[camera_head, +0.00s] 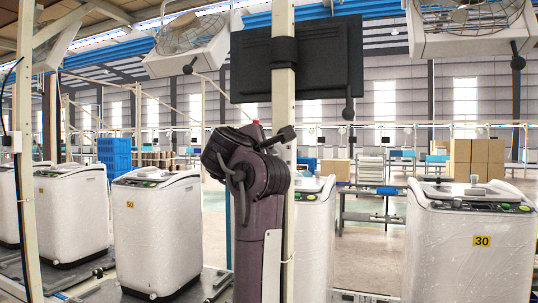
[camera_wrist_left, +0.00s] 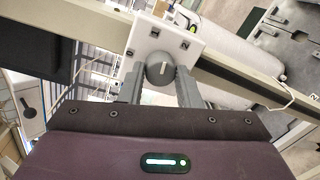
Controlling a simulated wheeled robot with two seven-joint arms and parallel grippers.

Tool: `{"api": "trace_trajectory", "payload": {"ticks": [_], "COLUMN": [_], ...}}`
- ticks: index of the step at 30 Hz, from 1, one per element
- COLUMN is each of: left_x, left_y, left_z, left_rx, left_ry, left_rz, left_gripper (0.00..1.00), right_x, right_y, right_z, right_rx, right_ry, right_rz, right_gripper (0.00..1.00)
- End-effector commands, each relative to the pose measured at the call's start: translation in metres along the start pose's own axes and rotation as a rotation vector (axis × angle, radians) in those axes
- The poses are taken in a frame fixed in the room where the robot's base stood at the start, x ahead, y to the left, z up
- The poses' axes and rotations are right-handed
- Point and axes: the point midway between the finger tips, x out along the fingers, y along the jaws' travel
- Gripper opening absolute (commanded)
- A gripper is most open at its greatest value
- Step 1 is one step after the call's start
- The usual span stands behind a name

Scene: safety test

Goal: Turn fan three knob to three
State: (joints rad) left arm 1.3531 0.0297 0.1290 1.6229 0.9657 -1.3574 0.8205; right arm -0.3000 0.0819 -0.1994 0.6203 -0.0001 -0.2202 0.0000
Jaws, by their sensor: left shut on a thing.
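In the left wrist view a round grey knob (camera_wrist_left: 160,73) with a pale pointer line sits on a white control box (camera_wrist_left: 172,38). The line is nearly upright in that picture. My left gripper (camera_wrist_left: 160,80) is shut on the knob, one finger on each side. In the head view my left arm stands at the middle beside a cream post (camera_head: 283,200); the knob and fingertips cannot be made out there. Fans (camera_head: 192,36) and (camera_head: 468,15) hang overhead. My right gripper is not in view.
A black monitor (camera_head: 325,60) is fixed to the post above my arm. White wrapped washing machines (camera_head: 155,235) and (camera_head: 470,255) stand left and right on the line. Cardboard boxes (camera_head: 478,158) and blue crates (camera_head: 114,155) are farther back.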

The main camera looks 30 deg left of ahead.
Motion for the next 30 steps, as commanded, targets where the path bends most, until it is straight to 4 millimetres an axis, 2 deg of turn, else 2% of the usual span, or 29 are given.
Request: {"api": "trace_trajectory", "payload": {"ticks": [30], "left_x": [0.001], "left_y": [-0.0043], "left_z": [0.0005], "left_rx": [0.965], "left_ry": [0.061], "left_rz": [0.005], "left_gripper": [0.07], "right_x": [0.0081], "right_y": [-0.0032], "right_z": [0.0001], "right_rx": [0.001], "right_ry": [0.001], "right_rz": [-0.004], "right_gripper": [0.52]}}
